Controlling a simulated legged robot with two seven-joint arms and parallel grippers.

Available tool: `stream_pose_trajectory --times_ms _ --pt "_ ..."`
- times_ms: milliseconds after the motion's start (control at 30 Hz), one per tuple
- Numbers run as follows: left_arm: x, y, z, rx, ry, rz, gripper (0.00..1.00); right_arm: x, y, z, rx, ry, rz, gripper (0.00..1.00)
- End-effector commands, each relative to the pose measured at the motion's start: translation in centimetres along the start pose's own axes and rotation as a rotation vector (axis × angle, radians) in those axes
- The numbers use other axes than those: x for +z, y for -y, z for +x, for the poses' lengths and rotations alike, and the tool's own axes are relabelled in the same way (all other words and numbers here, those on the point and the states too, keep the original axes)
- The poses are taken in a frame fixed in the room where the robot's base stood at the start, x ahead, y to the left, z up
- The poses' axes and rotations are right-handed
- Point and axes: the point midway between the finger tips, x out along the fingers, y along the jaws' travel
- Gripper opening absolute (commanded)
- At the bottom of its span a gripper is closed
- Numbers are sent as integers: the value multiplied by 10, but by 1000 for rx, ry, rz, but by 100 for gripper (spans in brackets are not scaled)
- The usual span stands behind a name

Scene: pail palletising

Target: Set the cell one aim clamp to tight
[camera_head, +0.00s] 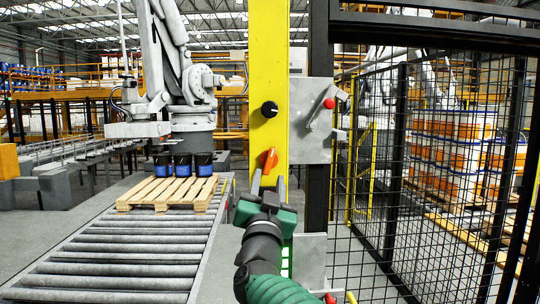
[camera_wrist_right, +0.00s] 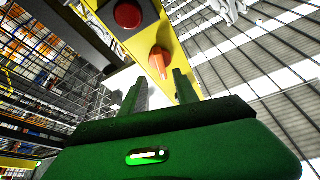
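An orange knob (camera_head: 269,160) sits on the front of a yellow post (camera_head: 268,50). No label shows whether it is the aim clamp, and I cannot read its setting. It also shows in the right wrist view (camera_wrist_right: 158,62), just beyond the fingertips. My right gripper (camera_head: 268,181) is just below the knob, with its two fingers apart and nothing between them. Its fingers also show in the wrist view (camera_wrist_right: 158,80), and I see no contact with the knob. My left gripper is not in view.
A black knob (camera_head: 270,109) is higher on the post. A red-ended lever (camera_head: 329,103) is on a grey plate to the right. Mesh fencing (camera_head: 420,180) closes the right side. A roller conveyor (camera_head: 130,250) with a pallet (camera_head: 165,193) and several dark pails (camera_head: 182,164) lies left.

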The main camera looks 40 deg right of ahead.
Motion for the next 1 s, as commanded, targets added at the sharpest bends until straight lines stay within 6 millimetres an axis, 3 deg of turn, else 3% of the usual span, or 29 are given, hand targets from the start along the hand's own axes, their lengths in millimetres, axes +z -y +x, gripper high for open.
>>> stream_pose_trajectory --times_ms 100,300,633,900,1000 --pt "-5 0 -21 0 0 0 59 -5 1 33 1 2 -1 36" --pt "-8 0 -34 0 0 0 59 -3 1 64 -1 2 1 36" --pt "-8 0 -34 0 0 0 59 0 0 69 -2 0 0 36" --pt "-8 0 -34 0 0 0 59 0 0 69 -2 0 0 2" --pt "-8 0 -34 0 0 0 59 0 0 69 -2 1 0 0"
